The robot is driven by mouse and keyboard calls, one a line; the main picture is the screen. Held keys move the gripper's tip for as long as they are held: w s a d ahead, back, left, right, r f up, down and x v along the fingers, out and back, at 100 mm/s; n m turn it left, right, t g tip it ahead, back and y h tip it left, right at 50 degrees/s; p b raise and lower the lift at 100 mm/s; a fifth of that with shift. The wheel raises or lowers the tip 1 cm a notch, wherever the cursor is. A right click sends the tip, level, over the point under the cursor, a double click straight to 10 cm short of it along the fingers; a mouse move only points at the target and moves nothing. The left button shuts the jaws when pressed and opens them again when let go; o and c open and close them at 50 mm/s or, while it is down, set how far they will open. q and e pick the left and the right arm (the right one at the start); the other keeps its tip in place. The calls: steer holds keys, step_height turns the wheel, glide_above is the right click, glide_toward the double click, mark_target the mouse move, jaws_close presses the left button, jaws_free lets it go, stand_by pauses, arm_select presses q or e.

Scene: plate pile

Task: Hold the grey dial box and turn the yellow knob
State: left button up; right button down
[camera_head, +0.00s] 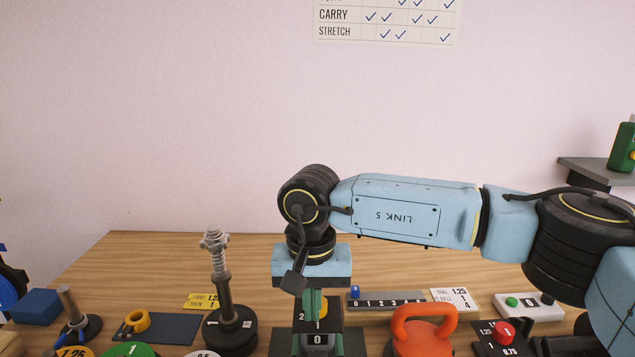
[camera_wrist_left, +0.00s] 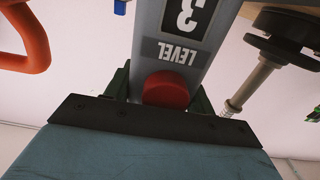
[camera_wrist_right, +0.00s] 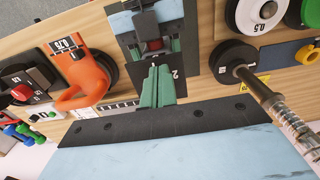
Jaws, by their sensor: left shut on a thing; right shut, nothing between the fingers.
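The grey dial box (camera_wrist_left: 152,28) fills the upper middle of the left wrist view, with a LEVEL label, a 3 and a red button (camera_wrist_left: 166,90). My left gripper (camera_wrist_left: 160,92) is shut on it, one dark green finger on each side. In the head view the box stands upright at bottom centre, showing a 0 (camera_head: 317,339).
An orange kettlebell (camera_head: 421,338) stands close right of the box. A dark weight post with a spring (camera_head: 222,290) stands to the left. A numbered slider rail (camera_head: 390,302), a button panel (camera_head: 528,305) and a red button box (camera_head: 503,335) are to the right. Bare wood lies behind.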

mark_target(312, 328)
step_height(312, 328, up, 6)
steer(key=shift+f, duration=0.2)
stand_by(0.3)
arm_select(q)
steer(key=o, duration=1.4)
steer(key=shift+s, duration=0.1)
